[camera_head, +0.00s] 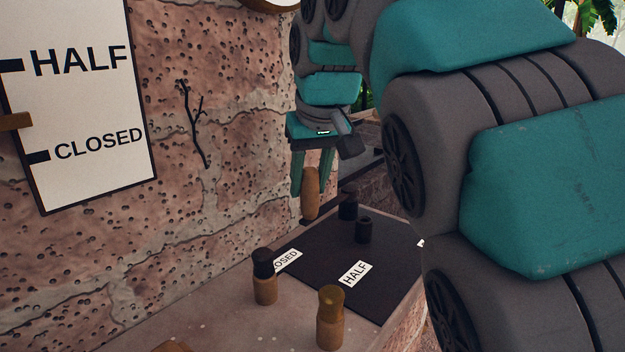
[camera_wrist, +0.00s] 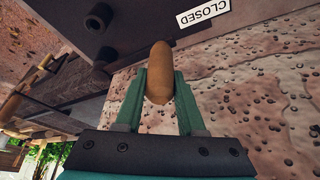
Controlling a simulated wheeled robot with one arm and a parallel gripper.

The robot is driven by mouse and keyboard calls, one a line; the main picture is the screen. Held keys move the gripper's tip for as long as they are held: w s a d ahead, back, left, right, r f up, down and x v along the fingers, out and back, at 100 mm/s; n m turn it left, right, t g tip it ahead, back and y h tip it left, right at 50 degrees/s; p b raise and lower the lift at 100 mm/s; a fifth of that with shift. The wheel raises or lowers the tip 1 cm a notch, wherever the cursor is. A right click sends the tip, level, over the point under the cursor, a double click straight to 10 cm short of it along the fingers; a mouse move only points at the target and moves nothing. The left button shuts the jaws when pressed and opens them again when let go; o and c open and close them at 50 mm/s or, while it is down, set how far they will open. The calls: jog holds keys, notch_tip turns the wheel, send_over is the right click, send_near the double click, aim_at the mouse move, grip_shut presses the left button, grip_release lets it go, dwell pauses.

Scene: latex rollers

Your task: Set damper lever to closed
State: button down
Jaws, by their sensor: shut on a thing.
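My gripper (camera_head: 312,180) points down with its green fingers on either side of a wooden lever handle (camera_head: 311,197). In the wrist view the fingers (camera_wrist: 160,88) are shut on this rounded brown handle (camera_wrist: 159,62). The handle stands at the far left edge of a dark plate (camera_head: 335,262) that carries white CLOSED (camera_head: 287,260) and HALF (camera_head: 354,273) labels. The CLOSED label also shows in the wrist view (camera_wrist: 203,13), close to the handle. The handle's foot is hard to make out.
A wall sign (camera_head: 85,100) reads HALF and CLOSED, with a brown pointer (camera_head: 15,122) between those marks. A black-topped wooden peg (camera_head: 265,288) and a brown-topped peg (camera_head: 331,325) stand on the ledge in front. Two dark cylinders (camera_head: 363,231) stand on the plate's far side. The brick wall is close at left.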

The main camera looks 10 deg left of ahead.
jog(key=shift+a, duration=0.3)
jog(key=c, duration=0.5)
grip_release()
jog(key=shift+r, duration=0.2)
jog(key=p+v, duration=0.1)
jog(key=v, duration=0.5)
jog(key=shift+r, duration=0.35)
jog(key=shift+s+d+r+p, duration=0.2)
jog(key=shift+s+r+p, duration=0.1)
jog(key=shift+r+p, duration=0.1)
jog(key=shift+f, duration=0.1)
